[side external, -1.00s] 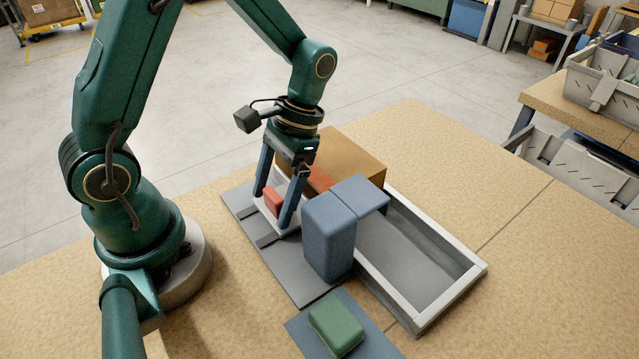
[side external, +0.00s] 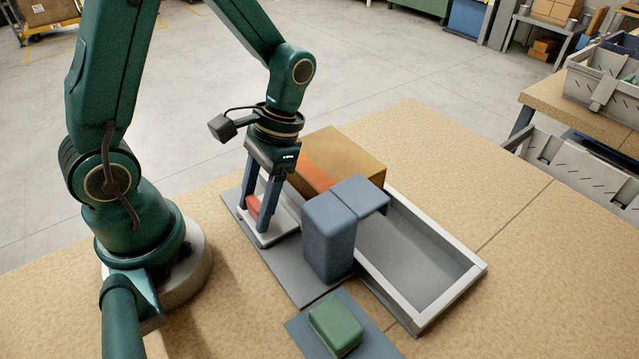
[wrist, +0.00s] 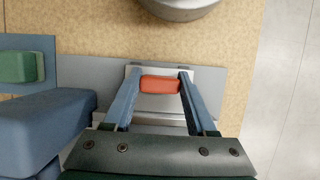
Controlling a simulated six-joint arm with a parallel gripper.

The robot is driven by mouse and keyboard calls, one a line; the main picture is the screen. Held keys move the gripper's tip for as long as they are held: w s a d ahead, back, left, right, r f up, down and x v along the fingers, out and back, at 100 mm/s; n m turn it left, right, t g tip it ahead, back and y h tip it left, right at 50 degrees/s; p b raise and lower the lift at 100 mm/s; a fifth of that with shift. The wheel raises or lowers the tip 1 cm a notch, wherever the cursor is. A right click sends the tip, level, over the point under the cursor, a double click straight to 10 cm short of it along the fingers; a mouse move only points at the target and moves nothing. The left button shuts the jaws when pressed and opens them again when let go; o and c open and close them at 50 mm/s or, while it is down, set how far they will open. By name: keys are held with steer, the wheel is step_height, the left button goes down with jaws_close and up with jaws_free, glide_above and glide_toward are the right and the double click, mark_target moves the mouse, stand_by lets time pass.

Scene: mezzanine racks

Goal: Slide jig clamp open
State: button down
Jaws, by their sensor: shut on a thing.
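The jig clamp has a pale sliding carriage (side external: 284,221) on a flat grey base plate (side external: 289,274). A red handle (side external: 253,207) stands on the carriage. It also shows in the wrist view (wrist: 160,85). My gripper (side external: 255,213) points down with one blue finger at each end of the handle, shut on it. In the wrist view my gripper (wrist: 159,79) spans the handle. My fingers hide part of the carriage and handle.
A blue block (side external: 329,238) with an overhanging top stands right of the carriage. Behind it is a grey tray with a pale rim (side external: 449,300). A green block (side external: 336,321) lies on a blue-grey mat (side external: 298,332) in front.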

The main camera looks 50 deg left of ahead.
steer(key=shift+s, duration=0.3)
steer(key=shift+c, duration=1)
jaws_free()
steer(key=shift+w, duration=0.1)
steer(key=shift+w+r, duration=0.15)
steer(key=shift+r, duration=0.1)
steer(key=shift+v, duration=2.3)
